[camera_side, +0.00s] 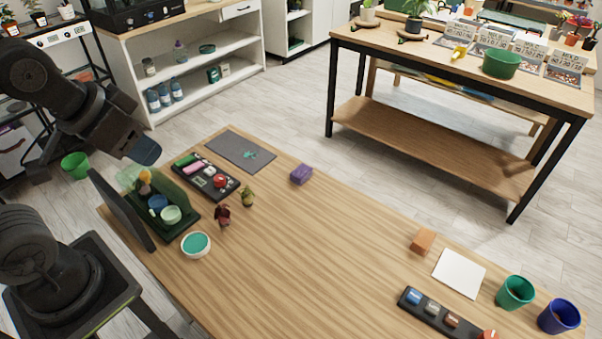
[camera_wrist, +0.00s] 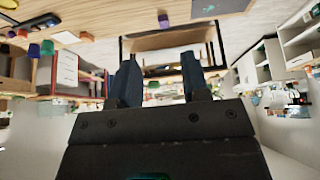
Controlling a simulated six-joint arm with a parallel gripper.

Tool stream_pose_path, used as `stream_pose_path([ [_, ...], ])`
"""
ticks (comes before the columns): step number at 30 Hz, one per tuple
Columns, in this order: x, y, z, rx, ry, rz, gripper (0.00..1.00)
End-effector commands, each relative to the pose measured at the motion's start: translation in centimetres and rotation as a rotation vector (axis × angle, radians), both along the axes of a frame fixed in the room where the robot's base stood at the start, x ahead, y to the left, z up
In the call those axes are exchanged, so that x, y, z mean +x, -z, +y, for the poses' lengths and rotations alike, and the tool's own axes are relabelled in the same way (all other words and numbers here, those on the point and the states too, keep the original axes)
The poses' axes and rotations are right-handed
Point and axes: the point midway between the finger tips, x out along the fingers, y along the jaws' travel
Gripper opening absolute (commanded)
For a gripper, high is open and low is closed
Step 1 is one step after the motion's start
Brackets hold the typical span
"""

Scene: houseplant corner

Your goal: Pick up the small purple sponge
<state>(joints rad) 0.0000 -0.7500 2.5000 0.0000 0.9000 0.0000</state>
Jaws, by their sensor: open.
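The small purple sponge (camera_side: 301,174) lies on the wooden table, right of the grey mat, near the table's far edge. It also shows in the wrist view (camera_wrist: 163,20), which is upside down, at the top beyond the fingers. My gripper (camera_side: 146,151) is at the left in the side view, above the table's left end and well apart from the sponge. In the wrist view my gripper (camera_wrist: 161,75) has its two blue-grey fingers spread with nothing between them.
A dark upright panel (camera_side: 121,209), a green tray (camera_side: 185,212), a black tray (camera_side: 232,187), two small figures and a round teal-topped dish (camera_side: 196,245) crowd the left end. An orange block (camera_side: 422,241), white sheet (camera_side: 459,273) and cups stand right. The table's middle is clear.

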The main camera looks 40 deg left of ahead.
Motion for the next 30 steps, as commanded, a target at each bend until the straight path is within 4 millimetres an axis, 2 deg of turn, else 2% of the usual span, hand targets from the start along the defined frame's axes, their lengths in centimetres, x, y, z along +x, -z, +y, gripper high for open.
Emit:
stream_pose_path([
  [8, 0.00, 0.00, 0.00, 0.000, 0.000, 0.000, 0.43],
  [24, 0.00, 0.00, 0.00, 0.000, 0.000, 0.000, 0.92],
  [30, 0.01, 0.00, 0.00, 0.000, 0.000, 0.000, 0.94],
])
